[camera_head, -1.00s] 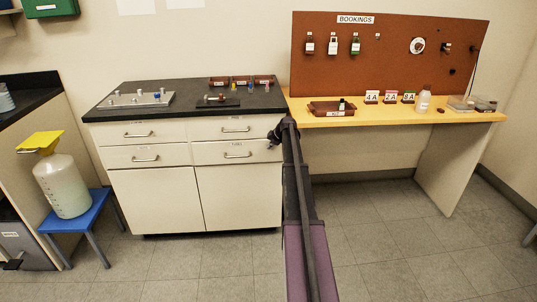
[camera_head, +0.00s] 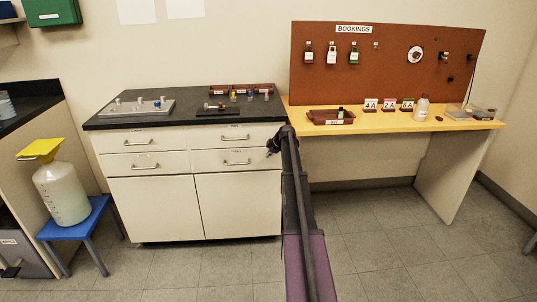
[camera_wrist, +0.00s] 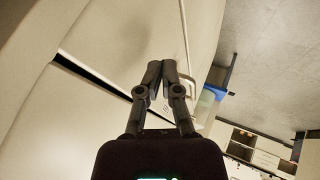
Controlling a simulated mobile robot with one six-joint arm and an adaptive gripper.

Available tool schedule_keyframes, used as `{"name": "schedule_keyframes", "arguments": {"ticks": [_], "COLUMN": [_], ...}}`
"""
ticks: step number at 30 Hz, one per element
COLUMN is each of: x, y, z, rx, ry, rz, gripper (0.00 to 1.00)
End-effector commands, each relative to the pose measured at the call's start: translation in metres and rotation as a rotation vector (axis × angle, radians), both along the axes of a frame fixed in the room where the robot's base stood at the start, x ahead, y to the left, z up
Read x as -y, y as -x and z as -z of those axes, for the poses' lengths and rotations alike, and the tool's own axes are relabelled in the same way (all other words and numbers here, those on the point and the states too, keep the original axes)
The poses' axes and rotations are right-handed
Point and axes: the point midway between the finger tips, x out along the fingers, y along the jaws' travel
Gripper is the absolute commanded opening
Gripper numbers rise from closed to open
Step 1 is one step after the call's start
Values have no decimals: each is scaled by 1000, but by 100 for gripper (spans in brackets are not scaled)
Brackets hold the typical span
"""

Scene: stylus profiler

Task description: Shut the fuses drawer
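The white cabinet has two drawers on the left, the upper left (camera_head: 120,139) and lower left (camera_head: 125,164), and two on the right, the upper right (camera_head: 212,137) and lower right (camera_head: 215,161). Their labels are too small to read, so I cannot tell which is the fuses drawer. None stands out far. My gripper (camera_head: 270,152) is at the right end of the lower right drawer. In the wrist view my gripper (camera_wrist: 162,68) has its fingertips together, nothing visible between them, close to a pale front. A dark gap runs along a panel edge there; contact is unclear.
The black worktop (camera_head: 185,116) carries a metal plate and small red bins. A yellow bench (camera_head: 385,124) with a tray and bottles stands at right under a brown board (camera_head: 390,75). A blue stool (camera_head: 85,215) with a large bottle (camera_head: 62,195) stands left. Floor ahead is clear.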

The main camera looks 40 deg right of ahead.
Motion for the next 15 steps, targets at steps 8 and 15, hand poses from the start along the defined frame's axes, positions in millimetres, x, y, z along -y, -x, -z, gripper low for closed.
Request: {"name": "schedule_keyframes", "arguments": {"ticks": [8,15], "x": [-13,-10], "y": [24,40], "z": [-14,-34], "rx": [-3,-4], "ry": [-1,-2], "rz": [0,1], "gripper": [0,0]}}
